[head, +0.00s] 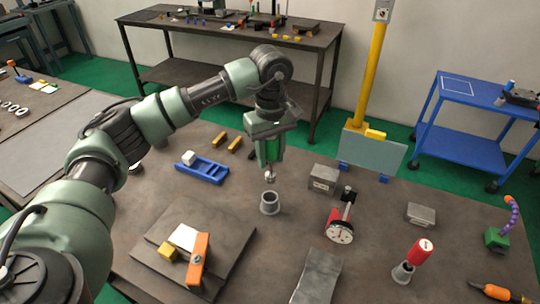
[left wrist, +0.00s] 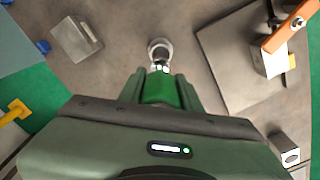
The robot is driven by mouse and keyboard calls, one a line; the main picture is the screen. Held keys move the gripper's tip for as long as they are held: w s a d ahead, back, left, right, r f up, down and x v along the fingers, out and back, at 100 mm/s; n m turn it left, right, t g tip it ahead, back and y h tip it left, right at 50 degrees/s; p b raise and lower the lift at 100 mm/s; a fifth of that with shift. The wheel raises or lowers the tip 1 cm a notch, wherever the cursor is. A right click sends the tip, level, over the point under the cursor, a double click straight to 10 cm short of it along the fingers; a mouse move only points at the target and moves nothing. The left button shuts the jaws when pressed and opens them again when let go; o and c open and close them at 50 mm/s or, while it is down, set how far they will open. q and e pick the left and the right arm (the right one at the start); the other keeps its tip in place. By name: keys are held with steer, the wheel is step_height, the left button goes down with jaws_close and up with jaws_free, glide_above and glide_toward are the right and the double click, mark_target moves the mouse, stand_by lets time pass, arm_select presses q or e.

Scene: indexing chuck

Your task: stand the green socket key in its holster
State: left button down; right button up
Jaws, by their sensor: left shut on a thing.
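The green socket key (head: 270,151) hangs upright with its metal tip down. My left gripper (head: 268,158) is shut on its green handle. A grey round holster (head: 270,203) stands on the bench just below the key, with a small gap between tip and rim in the head view. In the left wrist view the green handle (left wrist: 160,90) shows between the fingers, and the holster (left wrist: 160,48) lies just beyond the key's tip, partly covered by it. My right gripper is not in view.
A dial gauge with a red base (head: 340,230) and a grey block (head: 323,178) stand right of the holster. A blue tray (head: 203,169) is to the left. An orange clamp bar (head: 199,262) lies on a plate front left. A red-handled key (head: 418,252) stands in another holster.

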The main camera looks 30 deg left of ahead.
mark_target(270, 174)
arm_select(q)
steer(key=shift+f+b, duration=0.55)
steer(key=shift+f, duration=0.25)
step_height(270, 174, down, 4)
steer(key=b, duration=0.3)
steer(key=shift+r, duration=0.15)
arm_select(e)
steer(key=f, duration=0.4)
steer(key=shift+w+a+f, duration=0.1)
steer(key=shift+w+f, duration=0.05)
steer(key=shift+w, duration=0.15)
arm_select(q)
steer(key=shift+b, duration=0.45)
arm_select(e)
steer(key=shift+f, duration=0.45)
arm_select(q)
steer(key=shift+s+f+b, duration=0.1)
steer(key=shift+f+b, duration=2.25)
steer(key=shift+f, duration=0.75)
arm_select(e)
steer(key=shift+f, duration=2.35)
arm_select(q)
steer(key=c, duration=0.9)
jaws_free()
steer(key=shift+r, duration=0.1)
